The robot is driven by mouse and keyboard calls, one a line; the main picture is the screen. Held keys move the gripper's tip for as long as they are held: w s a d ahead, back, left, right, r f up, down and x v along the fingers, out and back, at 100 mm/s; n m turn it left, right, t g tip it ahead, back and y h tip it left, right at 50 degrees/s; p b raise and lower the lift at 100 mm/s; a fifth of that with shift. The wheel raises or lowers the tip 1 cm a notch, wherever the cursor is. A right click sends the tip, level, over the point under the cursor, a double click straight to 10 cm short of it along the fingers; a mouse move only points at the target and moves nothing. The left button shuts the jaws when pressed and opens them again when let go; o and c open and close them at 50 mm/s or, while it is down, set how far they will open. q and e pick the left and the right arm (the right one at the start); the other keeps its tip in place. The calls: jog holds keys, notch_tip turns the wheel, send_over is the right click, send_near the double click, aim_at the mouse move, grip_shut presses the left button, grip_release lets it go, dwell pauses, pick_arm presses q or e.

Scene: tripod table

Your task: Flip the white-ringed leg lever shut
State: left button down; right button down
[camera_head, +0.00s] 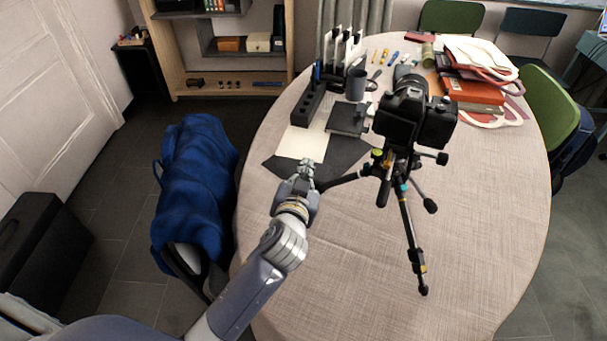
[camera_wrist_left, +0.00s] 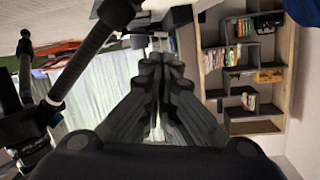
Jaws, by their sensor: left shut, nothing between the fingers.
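The black tripod (camera_head: 404,215) stands on the round table with a black camera (camera_head: 408,115) on top. One dark leg (camera_head: 345,180) reaches left toward my left gripper. In the left wrist view a dark leg (camera_wrist_left: 88,60) crosses the left side, with a white ring (camera_wrist_left: 55,103) low on it. The ringed leg's lever is too small and dark to tell open from shut. My left gripper (camera_head: 306,166) is just beyond that left leg's end in the head view. It also shows in the left wrist view (camera_wrist_left: 161,62), fingers together and empty, right of the leg and apart from it.
A yellow-ringed front leg (camera_head: 415,262) reaches toward me. Behind the gripper lie a cream sheet (camera_head: 300,144), a black block rack (camera_head: 306,105) and a grey mug (camera_head: 356,85). Red folders and bags (camera_head: 475,92) are at the back right. The front tabletop (camera_head: 340,270) is clear.

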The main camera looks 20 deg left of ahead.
pick_arm(q)
jog(key=shift+a+f, duration=0.1)
jog(key=shift+f, duration=0.45)
